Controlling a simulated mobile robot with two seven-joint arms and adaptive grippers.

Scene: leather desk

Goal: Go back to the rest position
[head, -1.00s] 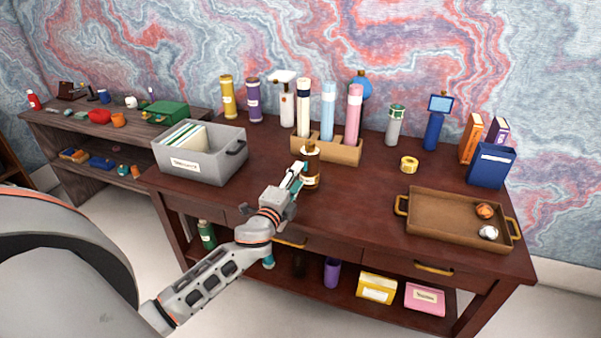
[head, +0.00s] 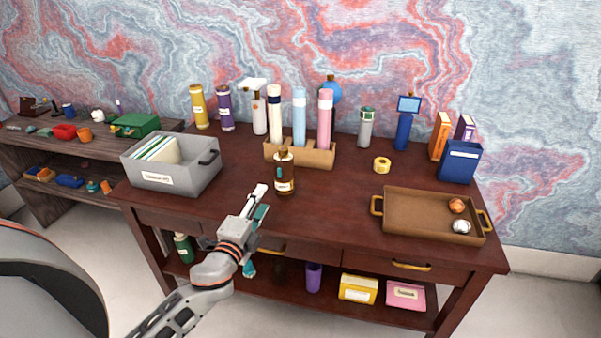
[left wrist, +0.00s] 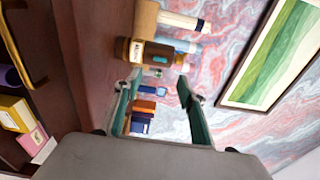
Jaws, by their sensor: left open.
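My left gripper (head: 259,201) is open and empty in the head view, over the front edge of the dark red desk (head: 330,225). A brown bottle (head: 284,178) with a pale label stands upright on the desk, just beyond the fingertips and apart from them. In the left wrist view the two teal-lined fingers of the left gripper (left wrist: 155,85) are spread wide. The brown bottle (left wrist: 138,52) shows there past the fingers, with nothing between them. My right gripper is not in view.
A grey bin (head: 190,178) with files stands at the left. A wooden rack (head: 318,155) holds several tall tubes behind the bottle. A brown tray (head: 420,222) with two balls lies at the right. The desk between bottle and tray is clear.

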